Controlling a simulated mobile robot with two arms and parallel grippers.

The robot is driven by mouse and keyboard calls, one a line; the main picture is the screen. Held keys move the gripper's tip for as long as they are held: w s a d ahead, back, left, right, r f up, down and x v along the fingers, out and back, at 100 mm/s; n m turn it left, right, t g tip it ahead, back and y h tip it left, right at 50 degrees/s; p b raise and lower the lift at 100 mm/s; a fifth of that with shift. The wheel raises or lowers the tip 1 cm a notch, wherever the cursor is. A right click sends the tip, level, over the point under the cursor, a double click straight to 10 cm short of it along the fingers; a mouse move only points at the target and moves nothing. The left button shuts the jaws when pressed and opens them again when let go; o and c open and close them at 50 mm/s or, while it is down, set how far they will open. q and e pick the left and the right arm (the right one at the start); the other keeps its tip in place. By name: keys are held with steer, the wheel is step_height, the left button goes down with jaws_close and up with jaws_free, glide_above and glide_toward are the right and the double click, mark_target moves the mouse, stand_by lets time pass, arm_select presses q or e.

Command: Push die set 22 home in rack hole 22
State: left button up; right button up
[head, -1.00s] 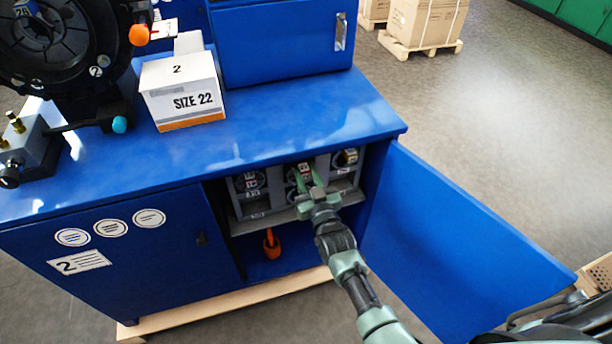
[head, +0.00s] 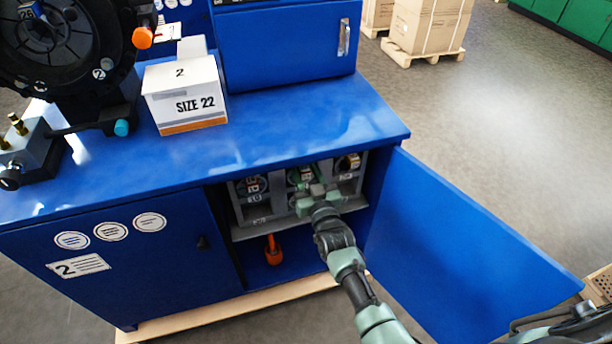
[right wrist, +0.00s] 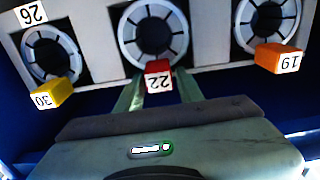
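Die set 22, a segmented ring with a red "22" tag (right wrist: 158,82), sits in the middle hole of the grey rack (right wrist: 208,50) in the right wrist view. How deep it sits is hard to tell. My right gripper (right wrist: 158,92) is at its front, with one green finger on each side of the tag and small gaps beside it, so it looks open. In the head view my right gripper (head: 318,196) is in front of the rack's middle column and covers part of it. The number by hole 22 is hidden. My left gripper is not in view.
Die sets with a yellow "30" tag (right wrist: 50,94) and an orange "19" tag (right wrist: 278,58) flank it. The blue cabinet door (head: 460,240) stands open at right. An orange-handled item (head: 273,250) is below the rack. A SIZE 22 box (head: 186,95) stands on the bench.

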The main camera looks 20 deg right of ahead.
steer(key=shift+o, duration=0.6)
steer(key=shift+s+f, duration=0.1)
steer(key=shift+s, duration=0.05)
steer(key=shift+s+f, duration=0.15)
steer(key=shift+f, duration=0.45)
steer(key=s, duration=0.7)
steer(key=shift+s+r, duration=0.25)
steer(key=shift+r, duration=0.2)
steer(key=shift+d, duration=0.1)
